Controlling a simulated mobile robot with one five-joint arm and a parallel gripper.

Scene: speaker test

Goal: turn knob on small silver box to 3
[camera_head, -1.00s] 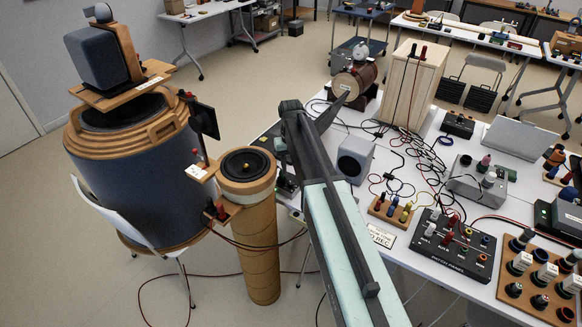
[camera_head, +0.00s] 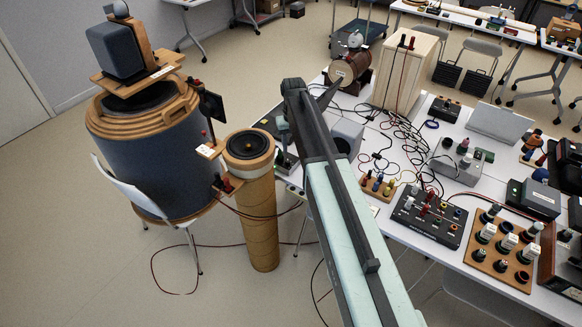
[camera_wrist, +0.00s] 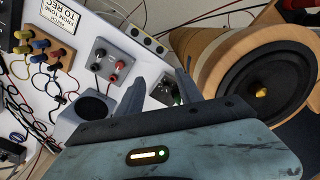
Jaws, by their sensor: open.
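A small silver box (camera_wrist: 115,66) with red and black knobs on its top shows left of my gripper in the wrist view. I cannot read any number on it. A larger grey metal box (camera_head: 458,160) with several knobs stands on the right of the table in the head view. My gripper (camera_wrist: 160,86) is open and empty in the wrist view, its two dark fingers apart. A small dark device (camera_wrist: 167,94) with a green light shows between and below them. In the head view my arm hides part of the near table edge, and my fingertips are not clear.
A cardboard tube (camera_head: 258,215) with a speaker on top stands by the table's left end, beside a big drum speaker (camera_head: 150,150). A grey cube speaker (camera_wrist: 82,112) is close to my left finger. Loose cables and a black patch panel (camera_head: 430,215) crowd the table (camera_head: 385,232).

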